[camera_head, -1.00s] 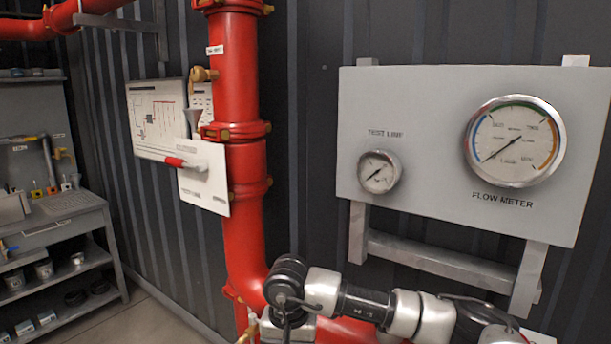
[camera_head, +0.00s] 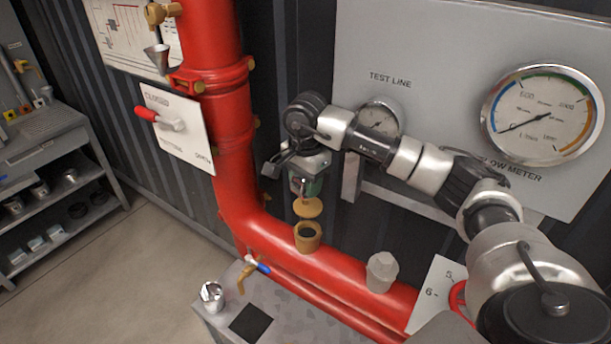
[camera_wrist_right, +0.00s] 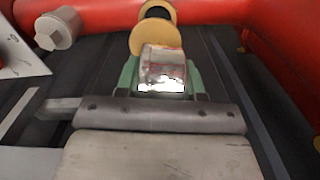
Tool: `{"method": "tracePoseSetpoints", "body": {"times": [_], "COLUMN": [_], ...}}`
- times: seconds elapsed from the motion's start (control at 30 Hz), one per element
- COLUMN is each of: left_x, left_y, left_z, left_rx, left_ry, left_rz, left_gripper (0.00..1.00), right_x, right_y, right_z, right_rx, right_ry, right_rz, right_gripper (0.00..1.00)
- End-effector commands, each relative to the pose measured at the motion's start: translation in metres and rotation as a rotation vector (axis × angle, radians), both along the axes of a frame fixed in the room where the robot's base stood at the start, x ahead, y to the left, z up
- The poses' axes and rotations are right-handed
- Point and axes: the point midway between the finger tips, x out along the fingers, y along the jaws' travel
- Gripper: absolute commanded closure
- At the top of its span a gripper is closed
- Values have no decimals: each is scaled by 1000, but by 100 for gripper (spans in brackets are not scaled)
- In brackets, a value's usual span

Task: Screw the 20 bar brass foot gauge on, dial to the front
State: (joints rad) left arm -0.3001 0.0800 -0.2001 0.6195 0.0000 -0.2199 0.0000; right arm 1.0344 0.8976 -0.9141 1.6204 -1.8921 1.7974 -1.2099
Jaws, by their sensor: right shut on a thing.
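My right gripper (camera_head: 305,185) hangs over the red pipe, its green fingers shut on a small piece. In the right wrist view this held piece (camera_wrist_right: 163,68) is shiny silver with thin red lines. A round brass disc (camera_head: 307,207) shows just below the fingers; it also shows in the wrist view (camera_wrist_right: 145,38). I cannot make out a dial on the held piece or tell how the disc joins it. An open brass socket (camera_head: 307,238) with a dark mouth stands on the pipe, a small gap below the disc. My left gripper is out of view.
A grey plug (camera_head: 382,272) stands on the pipe right of the socket. A blue-handled brass tap (camera_head: 247,270) and a shiny metal piece (camera_head: 211,296) are at the grey bench (camera_head: 285,318).

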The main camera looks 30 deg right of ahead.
Motion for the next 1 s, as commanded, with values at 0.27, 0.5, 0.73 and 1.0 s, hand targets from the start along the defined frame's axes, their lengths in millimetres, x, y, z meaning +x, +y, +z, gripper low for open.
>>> {"method": "tracePoseSetpoints", "body": {"times": [0.27, 0.5, 0.73, 1.0], "left_x": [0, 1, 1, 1], "left_y": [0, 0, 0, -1], "left_z": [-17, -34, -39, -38], "left_rx": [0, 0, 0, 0], "left_ry": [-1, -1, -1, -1], "left_rz": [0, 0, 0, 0], "left_gripper": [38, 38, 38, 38], "right_x": [0, 0, 1, 1], "right_y": [0, 0, 0, 0], "right_z": [-29, -52, -58, -58], "right_rx": [0, 0, 0, 0], "right_ry": [-1, -2, -2, -2], "right_rz": [0, 1, 1, 1], "right_gripper": [95, 95, 95, 95]}}
